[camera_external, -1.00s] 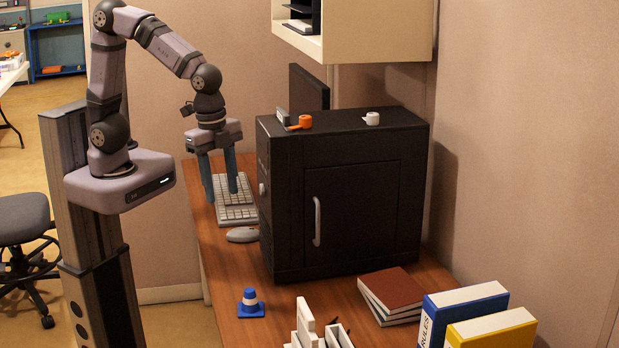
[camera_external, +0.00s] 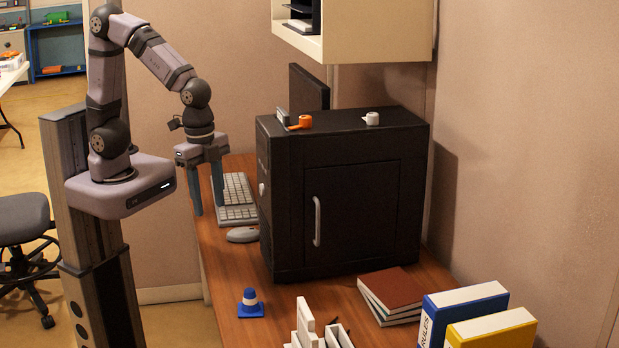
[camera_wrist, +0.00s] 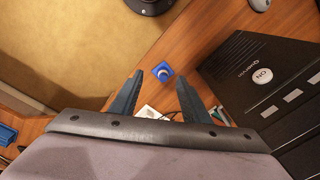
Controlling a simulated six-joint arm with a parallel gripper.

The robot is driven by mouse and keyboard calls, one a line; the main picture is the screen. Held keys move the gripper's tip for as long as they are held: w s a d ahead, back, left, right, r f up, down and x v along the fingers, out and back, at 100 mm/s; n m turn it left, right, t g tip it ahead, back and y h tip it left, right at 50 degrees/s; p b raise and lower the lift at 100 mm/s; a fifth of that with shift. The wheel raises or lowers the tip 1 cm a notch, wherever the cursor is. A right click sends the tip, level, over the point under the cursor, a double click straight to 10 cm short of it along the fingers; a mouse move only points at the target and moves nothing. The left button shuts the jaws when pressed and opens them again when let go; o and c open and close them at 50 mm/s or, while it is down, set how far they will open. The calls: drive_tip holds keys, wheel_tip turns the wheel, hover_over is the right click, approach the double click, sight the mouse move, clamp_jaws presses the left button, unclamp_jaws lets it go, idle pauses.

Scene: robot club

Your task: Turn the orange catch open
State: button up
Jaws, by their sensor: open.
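The orange catch (camera_external: 300,122) sits on top of the black cabinet (camera_external: 330,140), near its left edge. It looks like a short knob with a lever pointing left. A similar white catch (camera_external: 372,118) stands farther right on the same top. My gripper (camera_external: 207,205) is open and empty, pointing down, to the left of the cabinet and lower than its top. In the wrist view my gripper (camera_wrist: 158,98) has its two fingers well apart with nothing between them. The black cabinet also shows there at the right (camera_wrist: 225,62), with an "ON" button. The orange catch is not visible in the wrist view.
A keyboard (camera_external: 238,214) and a mouse (camera_external: 242,235) lie on the wooden desk (camera_external: 225,275) beside the cabinet. Books (camera_external: 392,296) and binders (camera_external: 465,308) are at the front right. A wall shelf (camera_external: 375,40) hangs above.

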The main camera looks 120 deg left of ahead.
wheel_tip(320, 180, up, 29)
drive_tip(key=n+t+y+p, duration=0.2)
drive_tip(key=n+y, duration=0.2)
drive_tip(key=n, duration=0.9)
hover_over(303, 117)
drive_tip(key=s+d, duration=0.2)
wheel_tip(303, 117, down, 3)
drive_tip(key=shift+w+d+f, duration=0.1)
drive_tip(key=shift+w+f, duration=0.05)
drive_tip(key=shift+f, duration=0.45)
drive_tip(key=shift+w+d+f, duration=0.1)
drive_tip(key=shift+f, duration=0.45)
drive_tip(key=shift+f, duration=0.1)
drive_tip(key=shift+p+x, duration=0.8)
drive_tip(key=shift+x, duration=2.7)
drive_tip(key=shift+c, duration=0.4)
drive_tip(key=c, duration=1)
